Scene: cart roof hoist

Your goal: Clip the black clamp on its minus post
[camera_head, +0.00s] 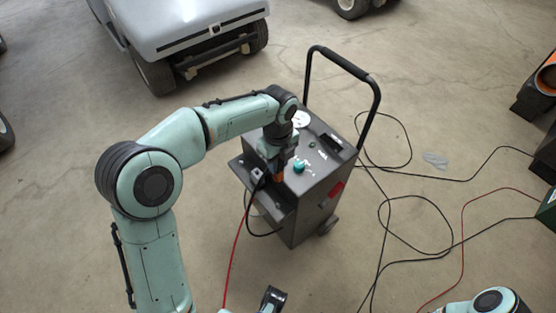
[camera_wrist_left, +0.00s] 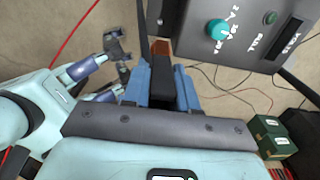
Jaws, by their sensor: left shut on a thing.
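My left gripper (camera_head: 277,164) is over the front ledge of the dark wheeled charger cart. In the left wrist view its blue fingers are shut on a black piece (camera_wrist_left: 183,88), which looks like the black clamp. An orange-brown part (camera_head: 279,178) shows just below the fingers in the head view; I cannot tell whether it belongs to the clamp. A black cable (camera_head: 249,222) loops down beside the ledge. I cannot make out a minus post. My right gripper (camera_head: 272,299) is at the bottom edge, partly cut off; its jaw state is unclear.
The charger cart (camera_head: 311,205) has a teal knob (camera_head: 299,166) and a tall black handle (camera_head: 343,62). A red cable (camera_head: 235,250) hangs from its ledge. Black and red cables lie on the floor at right, near a green box (camera_head: 549,211). A pale vehicle (camera_head: 195,25) stands behind.

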